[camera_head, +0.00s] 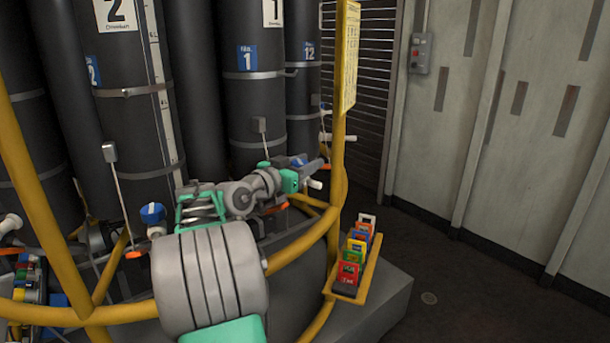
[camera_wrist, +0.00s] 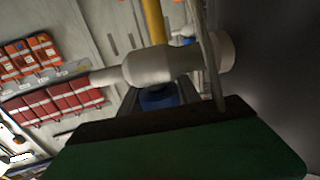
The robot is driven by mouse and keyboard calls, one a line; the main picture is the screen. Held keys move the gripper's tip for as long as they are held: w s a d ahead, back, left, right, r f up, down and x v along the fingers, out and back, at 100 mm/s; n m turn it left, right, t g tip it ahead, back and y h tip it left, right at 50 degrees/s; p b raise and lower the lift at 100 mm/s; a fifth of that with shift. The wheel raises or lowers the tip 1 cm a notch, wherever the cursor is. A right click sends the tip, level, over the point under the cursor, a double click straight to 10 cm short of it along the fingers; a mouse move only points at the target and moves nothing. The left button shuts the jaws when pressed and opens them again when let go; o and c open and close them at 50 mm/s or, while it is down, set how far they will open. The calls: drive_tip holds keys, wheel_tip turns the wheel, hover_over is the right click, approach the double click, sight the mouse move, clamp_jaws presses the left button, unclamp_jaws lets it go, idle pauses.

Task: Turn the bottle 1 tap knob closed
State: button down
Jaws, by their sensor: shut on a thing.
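Bottle 1 (camera_head: 252,110) is a tall dark cylinder with a blue "1" label and a metal band. My arm reaches over the yellow rail to its foot. My gripper (camera_head: 318,165) is there, shut on what looks like the blue tap knob (camera_head: 298,160), mostly hidden behind my wrist. In the wrist view, a blue knob (camera_wrist: 158,98) shows at the edge of the dark and green finger (camera_wrist: 180,145), below a pale grey valve body (camera_wrist: 150,66). The grip itself is largely hidden, and the knob's angle cannot be told.
Bottle 2 (camera_head: 120,90) stands to the left, with another blue knob (camera_head: 153,213) near its foot. A yellow rail (camera_head: 338,130) curves around the bottles. A rack of coloured cards (camera_head: 355,250) stands right of my arm. The floor at the right (camera_head: 470,290) is clear.

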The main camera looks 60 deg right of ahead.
drive_tip(key=shift+s+m+g+y, duration=0.15)
drive_tip(key=shift+m+g+y, duration=0.25)
drive_tip(key=shift+m+g, duration=0.6)
drive_tip(key=shift+g, duration=0.4)
drive_tip(key=c, duration=1.1)
unclamp_jaws()
drive_tip(key=shift+s, duration=0.1)
drive_tip(key=shift+c, duration=0.2)
drive_tip(key=s+a+r, duration=0.3)
drive_tip(key=a+r, duration=0.3)
drive_tip(key=s+a+r, duration=0.2)
drive_tip(key=a+r, duration=0.4)
drive_tip(key=r, duration=0.1)
drive_tip(key=shift+s+a, duration=0.4)
